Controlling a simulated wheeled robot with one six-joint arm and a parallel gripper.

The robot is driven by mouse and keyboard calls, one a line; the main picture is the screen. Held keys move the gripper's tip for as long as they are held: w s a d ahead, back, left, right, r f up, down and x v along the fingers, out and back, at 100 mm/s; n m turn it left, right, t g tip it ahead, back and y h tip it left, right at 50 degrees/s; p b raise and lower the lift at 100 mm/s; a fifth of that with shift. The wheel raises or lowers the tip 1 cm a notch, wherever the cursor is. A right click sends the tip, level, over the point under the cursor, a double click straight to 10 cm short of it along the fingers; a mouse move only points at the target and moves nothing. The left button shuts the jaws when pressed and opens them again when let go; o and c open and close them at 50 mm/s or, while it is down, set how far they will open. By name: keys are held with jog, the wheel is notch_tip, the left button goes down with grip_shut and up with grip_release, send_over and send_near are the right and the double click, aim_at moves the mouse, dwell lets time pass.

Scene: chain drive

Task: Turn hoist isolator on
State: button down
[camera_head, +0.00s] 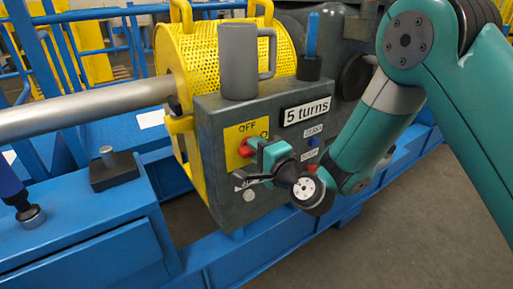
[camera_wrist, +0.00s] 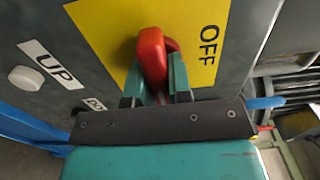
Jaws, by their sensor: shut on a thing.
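The hoist isolator is a red handle (camera_wrist: 153,58) on a yellow plate (camera_wrist: 100,28) marked OFF, on the front of a dark grey control box (camera_head: 222,117). The red handle (camera_head: 245,151) also shows in the head view, partly hidden by my gripper. My gripper (camera_wrist: 157,88) is at the isolator, with its two teal fingers on either side of the red handle and shut on it. In the head view my gripper (camera_head: 262,152) reaches the box from the right. The lower part of the handle between the fingers is hidden.
A grey mug (camera_head: 238,62) stands on the box, with a blue-handled tool in a dark holder (camera_head: 310,67) beside it. A 5 turns display (camera_head: 306,111) and a blue ZERO button (camera_head: 313,142) are near my arm. A white UP button (camera_wrist: 26,79) lies left. Yellow mesh guard (camera_head: 190,60) stands behind.

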dwell(0.4)
jog(key=c, duration=1)
grip_release()
jog(key=shift+c, duration=0.2)
